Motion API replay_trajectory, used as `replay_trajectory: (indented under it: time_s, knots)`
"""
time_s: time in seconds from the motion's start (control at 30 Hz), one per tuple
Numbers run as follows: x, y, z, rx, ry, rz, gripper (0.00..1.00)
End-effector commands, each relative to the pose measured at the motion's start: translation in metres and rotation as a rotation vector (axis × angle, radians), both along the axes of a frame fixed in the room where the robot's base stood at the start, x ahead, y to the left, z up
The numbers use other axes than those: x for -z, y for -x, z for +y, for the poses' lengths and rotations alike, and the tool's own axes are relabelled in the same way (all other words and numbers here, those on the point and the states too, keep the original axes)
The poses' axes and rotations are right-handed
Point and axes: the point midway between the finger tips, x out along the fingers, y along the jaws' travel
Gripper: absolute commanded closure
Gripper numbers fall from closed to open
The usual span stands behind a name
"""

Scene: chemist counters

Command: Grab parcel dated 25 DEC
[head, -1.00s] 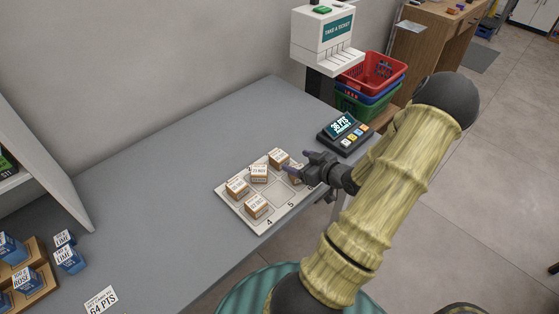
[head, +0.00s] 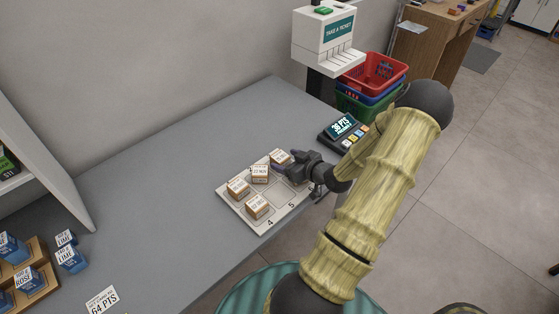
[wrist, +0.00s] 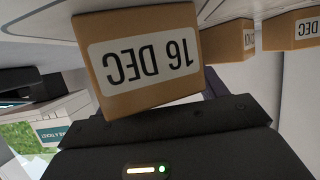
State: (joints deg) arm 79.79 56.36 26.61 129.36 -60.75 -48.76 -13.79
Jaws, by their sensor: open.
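Several small brown parcels with white date labels stand on a light numbered tray (head: 247,222). In the head view I see a back parcel (head: 279,156), a middle parcel (head: 259,174), a left parcel (head: 237,188) and a front parcel (head: 257,207); their dates are too small to read surely. My gripper (head: 283,164) is open at the tray's right side, beside the back and middle parcels, and covers part of the tray. In the wrist view a parcel (wrist: 140,62) labelled 16 DEC, upside down, is close before my gripper. No 25 DEC label is readable.
In the wrist view two more parcels (wrist: 228,40) (wrist: 291,30) stand to the right, labels cut off. A keypad terminal (head: 340,128) and a ticket machine (head: 324,40) stand behind the tray. Blue boxes (head: 70,258) are at left. The grey counter (head: 150,170) between is clear.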

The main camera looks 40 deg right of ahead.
Motion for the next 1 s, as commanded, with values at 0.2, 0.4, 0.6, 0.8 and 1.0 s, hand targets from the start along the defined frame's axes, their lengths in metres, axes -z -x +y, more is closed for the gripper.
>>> replay_trajectory:
  time_s: [0.2, 0.4, 0.6, 0.8, 1.0]
  knots:
    - [0.0000, 0.0002, 0.0001, 0.000, 0.000, 0.000, 0.29]
    - [0.0000, 0.0002, 0.0003, -0.001, 0.000, 0.000, 0.35]
    - [-0.0001, 0.0002, 0.0004, -0.001, 0.001, 0.000, 0.74]
    - [-0.0003, 0.0001, 0.0003, -0.001, 0.001, 0.000, 0.79]
    - [-0.0057, 0.0000, 0.0001, -0.002, 0.002, -0.001, 0.79]
